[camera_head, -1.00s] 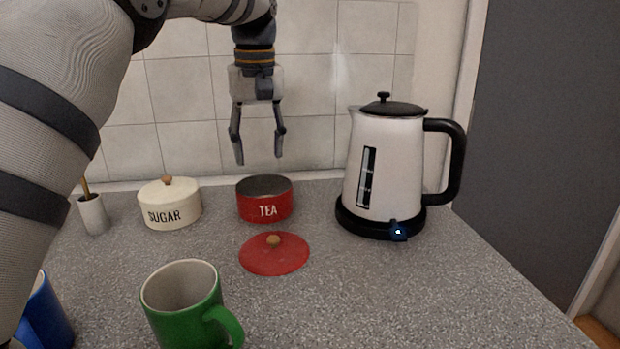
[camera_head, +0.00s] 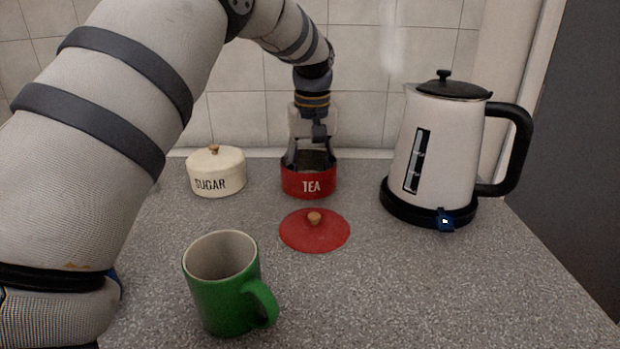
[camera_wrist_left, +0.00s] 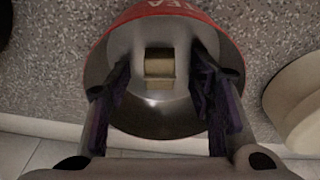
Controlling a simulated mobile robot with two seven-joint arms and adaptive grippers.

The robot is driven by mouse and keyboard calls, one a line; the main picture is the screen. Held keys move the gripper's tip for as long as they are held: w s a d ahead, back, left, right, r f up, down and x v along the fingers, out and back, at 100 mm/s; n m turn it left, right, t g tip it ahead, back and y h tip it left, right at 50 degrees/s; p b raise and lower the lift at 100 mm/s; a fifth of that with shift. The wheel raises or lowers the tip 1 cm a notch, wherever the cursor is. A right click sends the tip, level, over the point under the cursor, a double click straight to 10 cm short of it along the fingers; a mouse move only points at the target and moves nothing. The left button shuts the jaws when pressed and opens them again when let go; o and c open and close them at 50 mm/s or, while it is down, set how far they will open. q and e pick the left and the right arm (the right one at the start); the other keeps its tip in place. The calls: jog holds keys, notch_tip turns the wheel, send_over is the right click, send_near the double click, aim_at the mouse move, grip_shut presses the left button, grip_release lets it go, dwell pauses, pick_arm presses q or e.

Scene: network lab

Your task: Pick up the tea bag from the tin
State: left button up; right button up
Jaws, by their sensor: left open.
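The red tea tin (camera_head: 309,184) stands uncovered on the counter near the back wall. In the left wrist view I look down into the tin (camera_wrist_left: 175,8). A small tan tea bag (camera_wrist_left: 159,68) shows on its floor, between my fingers; the head view does not show it. My left gripper (camera_head: 310,163) points down with its fingertips inside the tin, and it also shows in the left wrist view (camera_wrist_left: 161,78). It is open, one finger on each side of the tea bag, and holds nothing. The red lid (camera_head: 314,232) lies in front of the tin. My right gripper is not in view.
A cream sugar tin (camera_head: 217,174) stands left of the tea tin. A white kettle (camera_head: 440,145) on its black base stands to the right. A green mug (camera_head: 222,285) is in front. The tiled wall (camera_head: 235,100) rises behind. The front right counter is clear.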

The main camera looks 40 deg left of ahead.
pick_arm(q)
jog(key=c, duration=0.8)
jog(key=shift+r, duration=0.1)
